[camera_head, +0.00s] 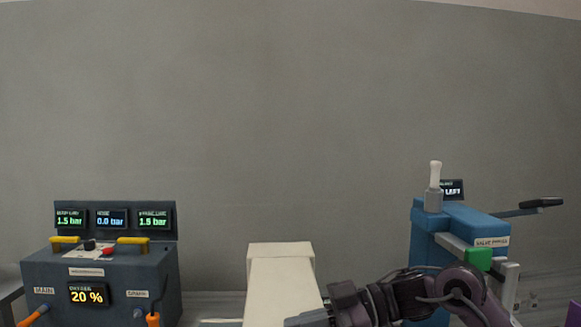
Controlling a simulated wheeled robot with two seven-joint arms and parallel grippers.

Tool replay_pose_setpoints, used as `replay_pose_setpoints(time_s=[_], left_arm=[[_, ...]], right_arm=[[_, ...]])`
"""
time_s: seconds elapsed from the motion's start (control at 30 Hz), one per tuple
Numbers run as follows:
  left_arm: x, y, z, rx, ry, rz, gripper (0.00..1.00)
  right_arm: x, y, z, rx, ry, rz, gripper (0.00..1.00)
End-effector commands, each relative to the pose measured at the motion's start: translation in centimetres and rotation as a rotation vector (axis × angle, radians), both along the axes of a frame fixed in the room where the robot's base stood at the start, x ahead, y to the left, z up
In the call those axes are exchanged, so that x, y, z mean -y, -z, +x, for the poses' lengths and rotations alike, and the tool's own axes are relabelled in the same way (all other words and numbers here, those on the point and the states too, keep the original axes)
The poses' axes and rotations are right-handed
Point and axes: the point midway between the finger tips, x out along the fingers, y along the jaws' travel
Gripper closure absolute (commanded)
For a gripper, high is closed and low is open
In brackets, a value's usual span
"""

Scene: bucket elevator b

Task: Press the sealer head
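A blue machine (424,238) stands at the right, with a small label on its front that I cannot read surely. A black-handled lever (541,203) sticks out from its right side. A pale bottle-shaped piece with a grey base (434,188) stands upright on its top, and a green block (478,259) sits on its front. No part is clearly marked as the sealer head. My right gripper (306,320) is at the bottom edge, left of and apart from the blue machine; its fingers are mostly cut off. My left gripper is not in view.
A cream block-like column (281,258) stands in the middle, just behind my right gripper. A dark control box (125,265) with lit bar displays, yellow handles and orange-ended levers stands at the left. A small dark display (452,189) sits behind the bottle-shaped piece. A grey wall closes the back.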

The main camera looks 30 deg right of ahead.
Motion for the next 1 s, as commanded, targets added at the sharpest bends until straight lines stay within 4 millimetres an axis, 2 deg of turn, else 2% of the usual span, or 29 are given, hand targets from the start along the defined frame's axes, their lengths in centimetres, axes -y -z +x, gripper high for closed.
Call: replay_pose_setpoints(time_s=[0.03,0.2,0.33,0.43,0.57,0.73,1.0], left_arm=[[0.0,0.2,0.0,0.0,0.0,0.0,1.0],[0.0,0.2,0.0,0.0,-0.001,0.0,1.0],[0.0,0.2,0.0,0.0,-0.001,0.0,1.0],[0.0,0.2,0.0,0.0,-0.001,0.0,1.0],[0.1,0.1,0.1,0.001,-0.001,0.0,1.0],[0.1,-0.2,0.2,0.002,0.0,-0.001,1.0],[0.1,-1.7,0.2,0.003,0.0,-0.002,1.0]], right_arm=[[-0.3,1.6,-0.3,-0.046,-0.011,-0.009,1.0],[-0.3,1.7,-0.4,-0.046,-0.011,-0.009,1.0],[-0.3,1.2,-0.3,-0.044,-0.011,-0.01,1.0],[-0.3,-0.1,-0.3,-0.039,-0.01,-0.011,1.0],[-0.3,-3.0,-0.2,-0.029,-0.008,-0.012,1.0],[-0.2,-7.7,-0.2,-0.017,-0.005,-0.009,1.0],[-0.2,-14.7,-0.2,-0.006,-0.001,-0.008,1.0]])
